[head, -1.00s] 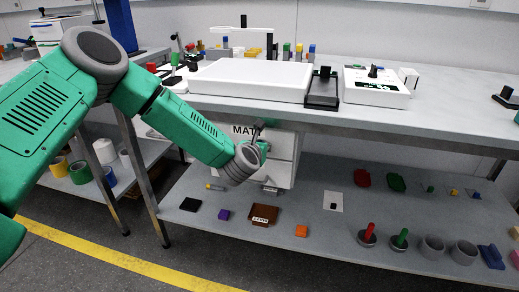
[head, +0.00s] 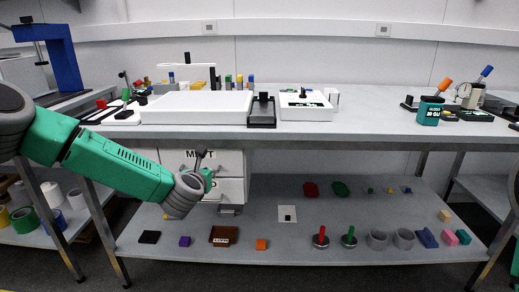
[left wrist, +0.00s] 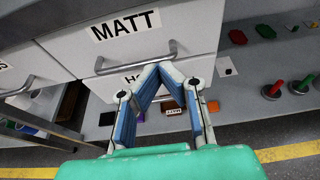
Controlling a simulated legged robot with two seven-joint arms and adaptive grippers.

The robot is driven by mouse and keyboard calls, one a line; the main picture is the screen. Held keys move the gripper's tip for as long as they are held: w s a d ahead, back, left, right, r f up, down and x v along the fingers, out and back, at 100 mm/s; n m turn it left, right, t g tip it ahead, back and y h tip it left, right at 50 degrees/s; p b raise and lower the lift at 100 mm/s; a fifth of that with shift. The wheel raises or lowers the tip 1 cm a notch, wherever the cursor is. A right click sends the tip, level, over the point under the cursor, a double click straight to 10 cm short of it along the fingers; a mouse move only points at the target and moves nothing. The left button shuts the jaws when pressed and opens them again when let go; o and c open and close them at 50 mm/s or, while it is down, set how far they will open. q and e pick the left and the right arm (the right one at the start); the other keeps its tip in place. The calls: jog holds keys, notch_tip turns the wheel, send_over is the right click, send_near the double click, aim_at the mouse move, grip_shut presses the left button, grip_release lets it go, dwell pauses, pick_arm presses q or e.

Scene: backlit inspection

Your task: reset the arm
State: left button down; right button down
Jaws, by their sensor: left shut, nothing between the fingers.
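My left arm comes in from the left in the head view, and its gripper (head: 205,172) is in front of the white drawer unit (head: 232,190) under the bench. In the left wrist view the left gripper (left wrist: 152,70) has its fingertips together with nothing between them. The fingertips overlap the lower drawer front near the drawer handle (left wrist: 136,57); I cannot tell whether they touch it. The upper drawer carries a MATT label (left wrist: 125,25). A lower label is partly hidden behind the fingers. My right gripper is not visible.
The lower shelf (head: 290,245) holds a brown tray (head: 223,236), an orange block (head: 261,244), red and green handled stamps and grey cups. Open floor lies in front.

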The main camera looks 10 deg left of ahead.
pick_arm(q)
jog(key=s+d+f+m+g+h+p, duration=0.25)
jog(key=s+d+f+m, duration=0.4)
jog(key=s+m, duration=0.35)
jog(key=s+d+f+m+g+h+p, duration=0.25)
jog(key=s+d+f+m, duration=0.25)
jog(key=s+f+m, duration=0.4)
jog(key=s+a+f+m+g+y+p, duration=0.1)
jog(key=s+a+m+g, duration=0.2)
jog(key=s+m, duration=0.7)
jog(key=s+a+m+g+y+p, duration=0.1)
jog(key=s+a+m+g, duration=0.3)
jog(key=s+m, duration=0.6)
jog(key=s+g+p, duration=0.1)
jog(key=s, duration=0.7)
jog(key=shift+s+a+f, duration=0.2)
jog(key=shift+s+f, duration=0.15)
jog(key=shift+d, duration=0.1)
